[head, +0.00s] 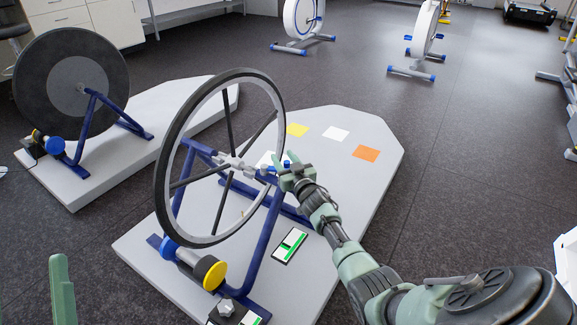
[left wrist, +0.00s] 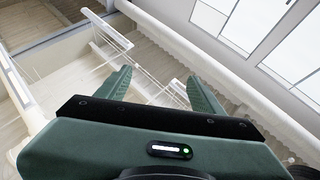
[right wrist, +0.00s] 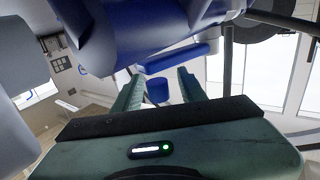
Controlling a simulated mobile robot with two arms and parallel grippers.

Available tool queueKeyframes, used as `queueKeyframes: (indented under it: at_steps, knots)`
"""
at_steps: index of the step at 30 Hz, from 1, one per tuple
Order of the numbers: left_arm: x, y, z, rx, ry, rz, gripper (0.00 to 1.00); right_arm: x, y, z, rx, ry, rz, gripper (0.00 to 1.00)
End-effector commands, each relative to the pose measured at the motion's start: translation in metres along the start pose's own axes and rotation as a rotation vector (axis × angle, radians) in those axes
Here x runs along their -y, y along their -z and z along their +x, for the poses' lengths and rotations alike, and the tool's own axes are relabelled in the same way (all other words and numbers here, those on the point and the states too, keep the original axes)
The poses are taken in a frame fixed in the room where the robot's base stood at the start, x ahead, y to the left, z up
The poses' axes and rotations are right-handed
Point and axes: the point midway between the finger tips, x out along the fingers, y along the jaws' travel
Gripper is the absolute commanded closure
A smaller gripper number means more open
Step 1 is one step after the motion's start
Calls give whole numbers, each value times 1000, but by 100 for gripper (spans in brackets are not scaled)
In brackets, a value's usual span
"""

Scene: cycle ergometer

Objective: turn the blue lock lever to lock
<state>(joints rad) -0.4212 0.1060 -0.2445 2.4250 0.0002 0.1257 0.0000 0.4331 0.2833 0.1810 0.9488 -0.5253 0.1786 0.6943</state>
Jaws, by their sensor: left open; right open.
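A spoked wheel (head: 168,170) stands in a blue frame (head: 262,240). Small blue parts (head: 268,168) sit by the hub, at the fingers of my right gripper (head: 290,168); the blue lock lever seems to be among them, but it is small and partly covered there. In the right wrist view my right gripper (right wrist: 158,92) is open, with a blue piece (right wrist: 160,89) between its fingertips and a blue bar (right wrist: 178,58) just above. I cannot tell whether the fingers touch it. My left gripper (left wrist: 160,88) is open and empty, away from the wheel.
The stand rests on a grey platform (head: 350,190) with yellow, white and orange squares and a green-white card (head: 290,245). A second dark wheel (head: 70,85) stands left.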

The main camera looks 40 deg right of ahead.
Motion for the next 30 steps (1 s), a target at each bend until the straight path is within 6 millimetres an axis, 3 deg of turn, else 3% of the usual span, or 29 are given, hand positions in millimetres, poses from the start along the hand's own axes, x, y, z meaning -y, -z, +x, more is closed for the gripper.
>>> queueKeyframes:
  at_steps: [7, 15, 21, 30]
  knots:
    - [7, -49, -7, 282, 14, 11, 33, 1, 2, -25, 2, 2, -1, 59]
    - [15, -98, -36, 582, 31, 18, 33, 2, 1, -53, 1, 2, -1, 59]
    - [19, -118, -55, 715, 40, 20, 33, 2, 0, -66, 1, 2, 1, 59]
    - [20, -124, -61, 755, 43, 21, 33, 2, 0, -70, 0, 3, 1, 59]
